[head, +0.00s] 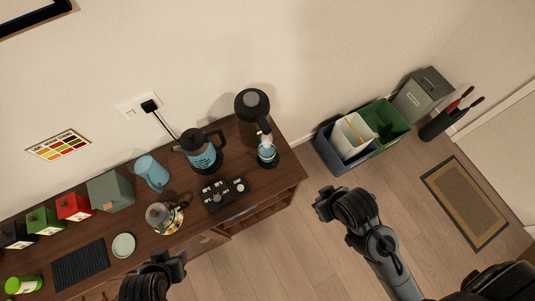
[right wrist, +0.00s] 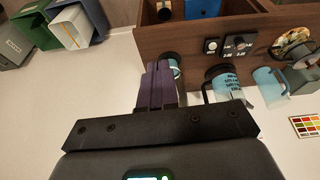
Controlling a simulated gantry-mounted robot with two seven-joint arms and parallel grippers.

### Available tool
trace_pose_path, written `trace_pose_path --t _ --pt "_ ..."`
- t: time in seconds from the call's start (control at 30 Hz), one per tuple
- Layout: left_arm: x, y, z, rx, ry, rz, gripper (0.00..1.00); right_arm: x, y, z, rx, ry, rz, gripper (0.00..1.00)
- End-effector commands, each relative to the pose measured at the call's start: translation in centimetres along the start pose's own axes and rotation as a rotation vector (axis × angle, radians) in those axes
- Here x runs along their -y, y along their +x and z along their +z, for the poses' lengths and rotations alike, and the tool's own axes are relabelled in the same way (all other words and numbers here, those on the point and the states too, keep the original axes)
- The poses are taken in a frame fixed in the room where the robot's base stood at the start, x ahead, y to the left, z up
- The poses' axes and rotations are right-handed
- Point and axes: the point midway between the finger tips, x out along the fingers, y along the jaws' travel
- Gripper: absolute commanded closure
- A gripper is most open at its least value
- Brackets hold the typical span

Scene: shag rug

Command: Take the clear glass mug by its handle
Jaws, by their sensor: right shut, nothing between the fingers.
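A pale blue, see-through mug-like vessel (head: 152,173) stands upright on the wooden counter, near the wall in the head view. It also shows at the right of the right wrist view (right wrist: 269,86). I cannot be sure it is the clear glass mug. My right gripper (head: 324,205) is off the counter's right end, above the floor, far from the vessel. Its purple fingers (right wrist: 158,84) are shut and empty in the right wrist view. My left gripper (head: 177,266) is low in the head view by the counter's front edge; its finger opening is unclear.
Coloured boxes (head: 74,207) stand left. Bins (head: 380,122) stand on the floor.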

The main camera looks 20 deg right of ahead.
Motion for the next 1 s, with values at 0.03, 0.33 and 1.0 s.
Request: trace_pose_path --t 0.03,0.33,1.0 --pt "-0.13 -0.01 -0.04 -0.001 -0.004 0.004 0.57 -0.1 -0.01 -0.05 -0.001 -0.002 0.003 1.0" --pt "-0.18 -0.02 -0.08 -0.002 -0.008 0.006 0.57 -0.31 0.0 0.02 0.0 -0.014 0.01 1.0" --pt "0.19 0.03 0.01 0.0 0.003 -0.005 0.57 0.0 0.02 -0.09 -0.002 -0.005 0.001 0.59"
